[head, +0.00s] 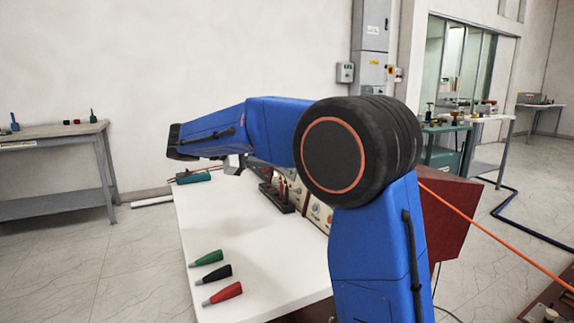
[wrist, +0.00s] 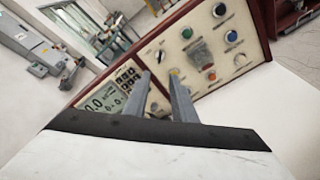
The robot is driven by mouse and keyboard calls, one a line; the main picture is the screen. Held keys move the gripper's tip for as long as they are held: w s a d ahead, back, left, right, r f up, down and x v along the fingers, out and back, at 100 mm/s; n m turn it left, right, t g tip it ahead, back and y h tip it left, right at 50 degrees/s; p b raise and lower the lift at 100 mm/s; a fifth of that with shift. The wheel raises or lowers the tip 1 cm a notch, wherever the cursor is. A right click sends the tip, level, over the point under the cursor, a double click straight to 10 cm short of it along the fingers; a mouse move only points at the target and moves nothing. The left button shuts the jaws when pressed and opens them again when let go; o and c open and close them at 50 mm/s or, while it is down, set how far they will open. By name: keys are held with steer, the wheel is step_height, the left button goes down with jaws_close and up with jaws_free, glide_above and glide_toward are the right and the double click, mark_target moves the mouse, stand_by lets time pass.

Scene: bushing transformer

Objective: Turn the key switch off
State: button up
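The cream control panel (wrist: 222,52) with a dark red frame fills the upper middle of the wrist view, tilted in the picture. It carries several coloured buttons and knobs. A small yellowish part (wrist: 174,71) shows by the right fingertip; I cannot tell for sure whether it is the key switch. My gripper (wrist: 160,76) points at the panel with its two grey fingers apart and nothing visible between them. In the head view my blue arm hides most of the panel, and the gripper's end (head: 233,165) shows only in part above the white table.
A display with a keypad (wrist: 108,101) sits left of the fingers. Green, black and red connectors (head: 222,293) lie on the white table (head: 195,225). An orange cable (head: 500,242) runs at the right. Grey and green benches stand farther back.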

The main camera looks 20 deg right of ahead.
steer(key=x, duration=1.7)
steer(key=shift+f, duration=0.1)
jaws_close()
